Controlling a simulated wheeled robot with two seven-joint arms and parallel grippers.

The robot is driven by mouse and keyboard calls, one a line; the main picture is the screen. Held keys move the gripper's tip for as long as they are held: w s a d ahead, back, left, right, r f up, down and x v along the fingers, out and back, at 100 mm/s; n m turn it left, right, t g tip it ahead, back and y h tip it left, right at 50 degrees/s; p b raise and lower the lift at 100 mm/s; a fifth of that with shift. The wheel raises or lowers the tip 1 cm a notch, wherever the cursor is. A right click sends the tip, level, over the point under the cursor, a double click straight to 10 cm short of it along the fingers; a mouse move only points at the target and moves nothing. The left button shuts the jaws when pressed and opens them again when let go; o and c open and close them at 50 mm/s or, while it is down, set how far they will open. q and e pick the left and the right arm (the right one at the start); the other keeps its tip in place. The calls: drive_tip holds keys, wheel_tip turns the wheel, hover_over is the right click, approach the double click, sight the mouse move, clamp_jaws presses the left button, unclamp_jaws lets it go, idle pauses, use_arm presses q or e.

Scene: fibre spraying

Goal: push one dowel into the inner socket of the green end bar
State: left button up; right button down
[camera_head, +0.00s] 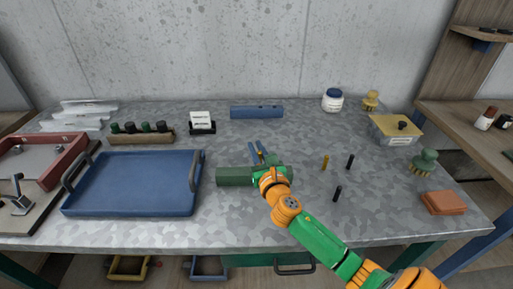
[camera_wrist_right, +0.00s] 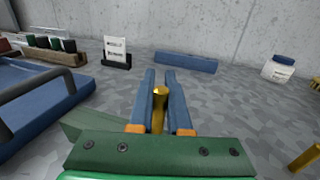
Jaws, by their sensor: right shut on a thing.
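My right gripper (camera_head: 258,150) comes in from the lower right and is over the right part of the green end bar (camera_head: 233,176). In the right wrist view its two blue fingers (camera_wrist_right: 159,88) are shut on a brass dowel (camera_wrist_right: 158,108), which stands roughly upright between them. The green end bar (camera_wrist_right: 80,122) lies behind and left of the gripper there. The dowel's lower end and the bar's sockets are hidden, so I cannot tell whether the dowel is in a socket. My left gripper is not in view.
Another brass dowel (camera_head: 325,162) and two black dowels (camera_head: 350,161) (camera_head: 337,193) stand to the right. A blue bar (camera_head: 256,112) lies at the back. A blue tray (camera_head: 130,205) is on the left. Orange pads (camera_head: 444,202) lie at the right.

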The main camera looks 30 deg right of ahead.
drive_tip(key=shift+p, duration=0.55)
idle(1.3)
drive_tip(key=shift+f, duration=0.15)
drive_tip(key=shift+f+b, duration=0.35)
drive_tip(key=shift+b, duration=0.1)
drive_tip(key=shift+f+b, duration=1.3)
drive_tip(key=shift+f, duration=0.25)
drive_tip(key=c, duration=0.8)
unclamp_jaws()
